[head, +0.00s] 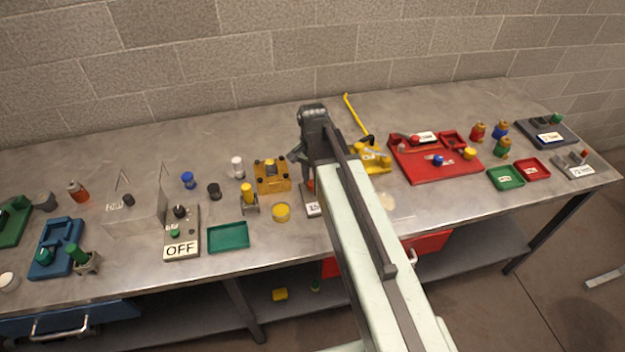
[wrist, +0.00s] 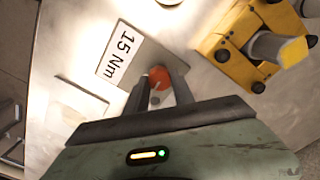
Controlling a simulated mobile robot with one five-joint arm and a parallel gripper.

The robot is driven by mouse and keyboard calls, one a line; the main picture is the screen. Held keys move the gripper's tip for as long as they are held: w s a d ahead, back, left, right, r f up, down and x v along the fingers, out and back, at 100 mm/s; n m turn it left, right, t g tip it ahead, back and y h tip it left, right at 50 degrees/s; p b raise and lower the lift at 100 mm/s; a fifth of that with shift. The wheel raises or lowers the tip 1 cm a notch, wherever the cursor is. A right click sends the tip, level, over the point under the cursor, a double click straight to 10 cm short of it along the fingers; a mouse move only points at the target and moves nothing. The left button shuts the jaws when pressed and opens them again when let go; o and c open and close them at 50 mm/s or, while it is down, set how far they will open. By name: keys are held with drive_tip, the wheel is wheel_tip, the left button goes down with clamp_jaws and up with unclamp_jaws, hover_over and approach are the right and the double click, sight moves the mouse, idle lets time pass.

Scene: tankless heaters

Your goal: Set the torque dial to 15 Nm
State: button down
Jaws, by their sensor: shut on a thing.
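The torque dial is a small orange-red knob (wrist: 159,76) on a grey plate (wrist: 150,60). A white label (wrist: 119,53) on the plate reads "15 Nm". My gripper (wrist: 160,95) has its two dark fingers on either side of the knob and is shut on it. In the head view my gripper (head: 305,178) reaches down at the middle of the bench, and my arm hides most of the dial. A bit of the label (head: 313,208) shows there beside the arm. I cannot make out a pointer on the knob.
A yellow block (head: 272,176) stands close left of my gripper, also in the wrist view (wrist: 238,42). A green tray (head: 228,238) and an "OFF" switch box (head: 182,248) are left.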

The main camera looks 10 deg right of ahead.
drive_tip(key=shift+w, duration=0.1)
idle(0.3)
drive_tip(key=c, duration=1.1)
unclamp_jaws()
drive_tip(key=shift+o, duration=0.2)
wheel_tip(320, 180, up, 8)
drive_tip(key=p, duration=0.8)
drive_tip(key=shift+f, duration=0.1)
